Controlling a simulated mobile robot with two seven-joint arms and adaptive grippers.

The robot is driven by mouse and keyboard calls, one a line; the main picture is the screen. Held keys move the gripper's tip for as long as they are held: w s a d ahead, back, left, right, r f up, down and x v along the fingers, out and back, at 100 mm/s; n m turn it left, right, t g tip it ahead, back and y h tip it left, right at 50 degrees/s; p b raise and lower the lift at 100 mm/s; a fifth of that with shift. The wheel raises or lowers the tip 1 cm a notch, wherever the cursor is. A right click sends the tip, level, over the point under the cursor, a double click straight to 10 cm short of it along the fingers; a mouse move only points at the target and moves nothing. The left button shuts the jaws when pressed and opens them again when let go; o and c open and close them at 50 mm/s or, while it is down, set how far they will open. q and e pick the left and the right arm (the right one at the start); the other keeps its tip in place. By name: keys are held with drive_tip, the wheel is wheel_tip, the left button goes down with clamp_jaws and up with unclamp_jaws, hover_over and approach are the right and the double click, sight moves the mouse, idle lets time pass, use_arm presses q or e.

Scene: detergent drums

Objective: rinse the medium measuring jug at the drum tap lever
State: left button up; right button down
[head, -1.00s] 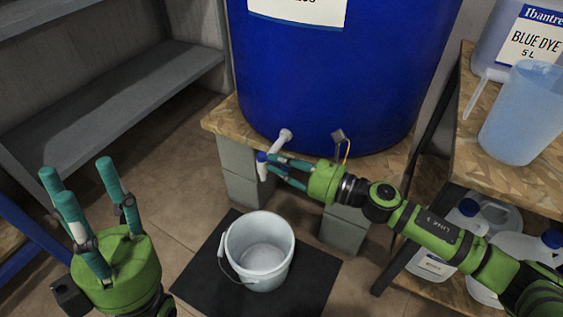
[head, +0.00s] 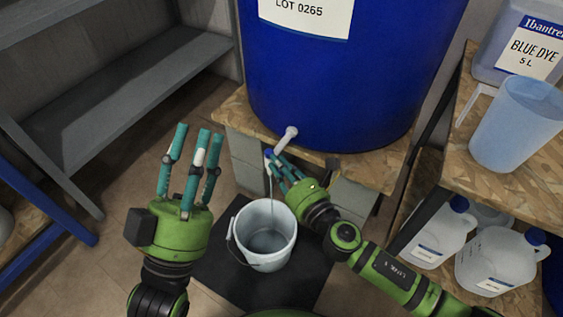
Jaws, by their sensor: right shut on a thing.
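A translucent measuring jug (head: 515,125) stands on the wooden shelf at the right; I cannot tell if it is the medium one. The large blue drum (head: 350,90) has a white tap (head: 286,139) low on its front, with a blue lever (head: 268,153) at its outer end. My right gripper (head: 273,162) is shut on the lever, its fingers hiding part of it. A thin stream runs from the tap into the white bucket (head: 248,249) below. My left gripper (head: 197,138) is open and empty, fingers pointing up, left of the tap and bucket.
The bucket stands on a black mat (head: 220,275). A blue dye container (head: 490,55) stands behind the jug. Several white jugs (head: 440,228) stand on the lower shelf. A grey shelf (head: 110,95) is at the left, with clear floor beside it.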

drive_tip(key=c, duration=1.3)
unclamp_jaws()
drive_tip(key=v, duration=1.2)
